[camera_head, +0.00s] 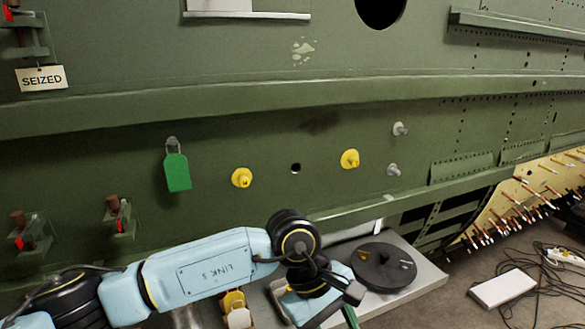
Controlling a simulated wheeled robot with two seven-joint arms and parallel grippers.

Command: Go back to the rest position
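My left arm (205,268) comes in from the lower left, light blue with black joints. It bends at a black joint and its wrist is low in the middle, over the grey bench top. The dark end piece (345,289) at the wrist may be part of my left gripper; its fingertips cannot be made out, so whether it is open or shut does not show. My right arm and gripper are not in view. The green fuselage panel (100,165) stands behind the arm, with two yellow fittings (241,177) and an open hole (295,168) between them.
A grey bench (425,288) carries a black round disc (384,267) close to my wrist. Yellow objects (235,308) lie under the arm. A green tag (177,171) and a SEIZED tag (41,78) hang on the panel. Pins stick out at right; a white box (503,289) and cables lie on the floor.

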